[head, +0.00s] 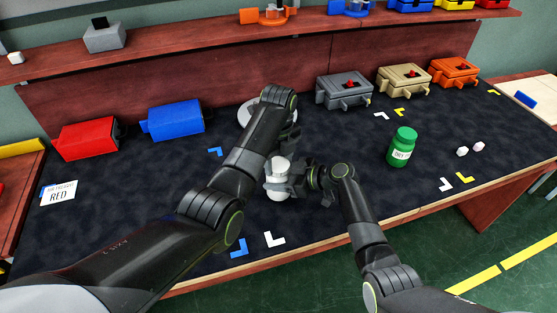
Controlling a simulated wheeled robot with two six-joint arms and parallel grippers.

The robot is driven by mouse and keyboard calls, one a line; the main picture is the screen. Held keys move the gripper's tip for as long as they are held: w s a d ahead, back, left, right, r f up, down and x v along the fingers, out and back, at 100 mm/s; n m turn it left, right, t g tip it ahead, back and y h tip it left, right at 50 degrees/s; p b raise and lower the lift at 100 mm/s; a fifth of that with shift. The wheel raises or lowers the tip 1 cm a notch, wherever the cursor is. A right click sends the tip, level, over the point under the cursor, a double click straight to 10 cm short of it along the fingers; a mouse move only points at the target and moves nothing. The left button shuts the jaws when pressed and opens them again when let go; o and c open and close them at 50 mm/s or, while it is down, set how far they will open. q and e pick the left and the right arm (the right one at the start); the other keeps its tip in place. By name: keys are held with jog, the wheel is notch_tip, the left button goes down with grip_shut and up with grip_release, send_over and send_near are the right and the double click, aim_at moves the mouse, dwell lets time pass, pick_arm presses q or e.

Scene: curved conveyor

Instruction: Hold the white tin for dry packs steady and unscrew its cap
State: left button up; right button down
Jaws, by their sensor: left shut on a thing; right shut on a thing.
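The white tin (279,172) stands upright near the front middle of the dark work surface, partly covered by my grippers. My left gripper (285,152) reaches down from above and behind and is shut on the white tin near its top. My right gripper (293,184) comes in from the right and is shut on the white tin at its side. The arms and fingers hide much of the tin. I cannot tell whether its cap has turned, and no label on it is readable.
Red (88,138) and blue (175,122) boxes stand at the back left. Grey (344,90), tan (404,80) and orange (454,73) boxes line the back right. A round plate (250,113) is behind my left arm.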

pick_arm(q)
jog(key=n, duration=1.3)
jog(key=o, duration=1.1)
jog(key=shift+r, duration=0.15)
